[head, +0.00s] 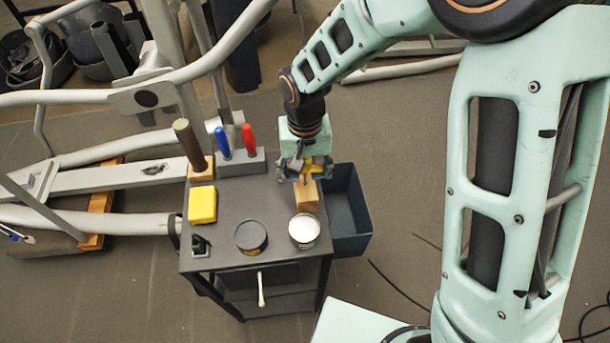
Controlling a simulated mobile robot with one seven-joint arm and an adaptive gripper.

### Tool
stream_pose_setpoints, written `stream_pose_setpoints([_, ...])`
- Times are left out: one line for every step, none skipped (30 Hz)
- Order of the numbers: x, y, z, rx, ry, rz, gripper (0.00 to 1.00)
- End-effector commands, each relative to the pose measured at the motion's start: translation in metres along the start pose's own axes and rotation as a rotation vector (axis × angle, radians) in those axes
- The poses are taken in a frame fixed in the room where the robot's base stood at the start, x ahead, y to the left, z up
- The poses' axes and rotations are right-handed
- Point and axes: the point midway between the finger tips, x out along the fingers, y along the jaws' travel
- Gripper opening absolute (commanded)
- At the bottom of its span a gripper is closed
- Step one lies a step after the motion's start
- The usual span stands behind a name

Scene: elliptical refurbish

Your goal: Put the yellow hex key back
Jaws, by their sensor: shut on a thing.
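My gripper (304,172) is at the right back part of the dark cart top, pointing down. It is shut on the yellow hex key (317,168), of which a small yellow part shows among the fingers. The rest of the key is hidden by the gripper. A light wooden block (306,197) stands directly below the gripper at the cart's right edge. I cannot tell whether the key touches the block or is in it.
The cart top (222,250) also holds a yellow box (202,205), a dark round tin (251,237), a white-topped can (304,231), a rack (241,163) with blue and red handles, and a brown-handled tool (188,143). A dark bin (351,212) hangs at the right.

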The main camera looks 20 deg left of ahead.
Motion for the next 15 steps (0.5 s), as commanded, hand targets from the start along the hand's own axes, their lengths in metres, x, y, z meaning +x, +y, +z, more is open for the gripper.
stream_pose_setpoints([-0.0001, -0.0001, 0.0, 0.0, 0.0, 0.0, 0.0])
stream_pose_setpoints([-0.0003, 0.0, 0.0, 0.0, 0.0, 0.0, 0.0])
stream_pose_setpoints([-0.0004, 0.0, 0.0, 0.0, 0.0, 0.0, 0.0])
stream_pose_setpoints([-0.0004, 0.0, 0.0, 0.0, 0.0, 0.0, 0.0])
stream_pose_setpoints([-0.0004, 0.0, -0.0001, 0.0, 0.0, 0.0, 0.0])
stream_pose_setpoints([-0.0004, 0.0, -0.0001, 0.0, 0.0, 0.0, 0.0])
stream_pose_setpoints([-0.0003, 0.0, -0.0001, 0.0, 0.0, 0.0, 0.0])
stream_pose_setpoints([0.0, 0.0, -0.0001, 0.0, 0.0, 0.0, 0.0])
stream_pose_setpoints([0.0008, 0.0, 0.0, 0.0, 0.0, 0.0, 0.0])
stream_pose_setpoints([0.0015, 0.0, 0.0, 0.0, 0.0, 0.0, 0.0])
stream_pose_setpoints([0.0024, 0.0, 0.0, 0.0, 0.0, 0.0, 0.0])
stream_pose_setpoints([0.0039, 0.0, 0.0, 0.0, 0.0, 0.0, 0.0])
stream_pose_setpoints([0.0051, 0.0, 0.0, 0.0, 0.0, 0.0, 0.0])
stream_pose_setpoints([0.0064, 0.0, 0.0, 0.0, 0.0, 0.0, 0.0])
stream_pose_setpoints([0.0082, 0.0, 0.0, 0.0, 0.0, 0.0, 0.0])
